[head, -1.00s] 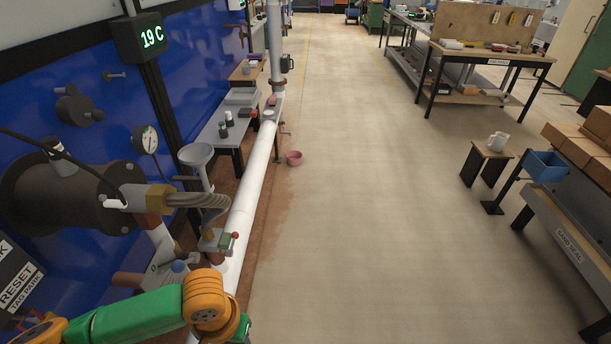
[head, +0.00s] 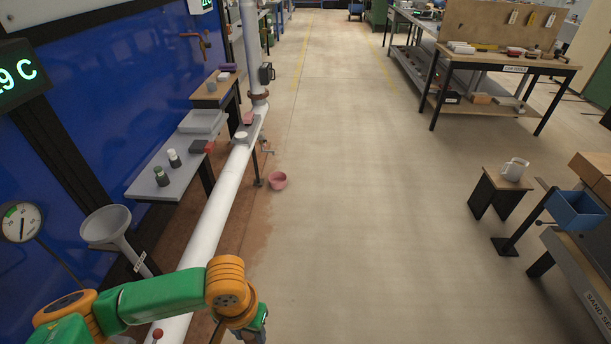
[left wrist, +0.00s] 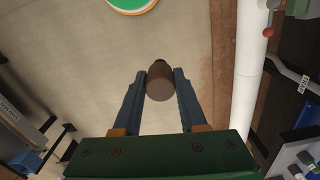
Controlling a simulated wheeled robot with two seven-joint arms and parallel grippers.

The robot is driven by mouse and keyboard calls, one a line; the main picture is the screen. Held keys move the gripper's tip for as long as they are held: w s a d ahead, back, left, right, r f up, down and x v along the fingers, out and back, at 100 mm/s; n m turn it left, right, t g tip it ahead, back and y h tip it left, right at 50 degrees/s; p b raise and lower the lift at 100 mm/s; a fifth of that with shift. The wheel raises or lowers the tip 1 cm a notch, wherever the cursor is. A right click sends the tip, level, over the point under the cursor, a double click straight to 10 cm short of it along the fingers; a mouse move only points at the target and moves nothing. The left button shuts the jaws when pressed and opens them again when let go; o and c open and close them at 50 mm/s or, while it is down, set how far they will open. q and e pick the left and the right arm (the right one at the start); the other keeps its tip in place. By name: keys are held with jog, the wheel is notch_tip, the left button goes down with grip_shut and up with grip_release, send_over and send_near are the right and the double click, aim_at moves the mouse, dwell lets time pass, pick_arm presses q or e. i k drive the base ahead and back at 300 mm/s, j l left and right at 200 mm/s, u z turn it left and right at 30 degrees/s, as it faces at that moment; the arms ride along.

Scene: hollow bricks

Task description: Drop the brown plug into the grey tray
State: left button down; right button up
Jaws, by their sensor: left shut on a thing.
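The brown plug (left wrist: 160,85) is a dark cylinder between the fingers of my left gripper (left wrist: 160,78) in the left wrist view. The fingers are shut on it, one on each side, and hold it above the floor. In the head view my left arm comes in low from the left, and its fingers and the plug cannot be made out. The grey tray (head: 203,121) rests on the narrow grey bench along the blue wall, ahead and left, well apart from the gripper. My right gripper is not in view.
A blue bin (head: 574,212) is at right. The middle aisle is clear.

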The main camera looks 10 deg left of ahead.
aim_at(199, 123)
jog(key=i+j+u, duration=0.25)
jog(key=i, duration=1.05)
jog(key=i+l+u, duration=0.25)
jog(key=i, duration=1)
jog(key=i+j+u, duration=0.1)
jog(key=i+u, duration=0.65)
jog(key=u, duration=0.2)
jog(key=i+l+u, duration=0.15)
jog(key=i+u, duration=0.55)
jog(key=i+j, duration=0.05)
jog(key=i, duration=0.05)
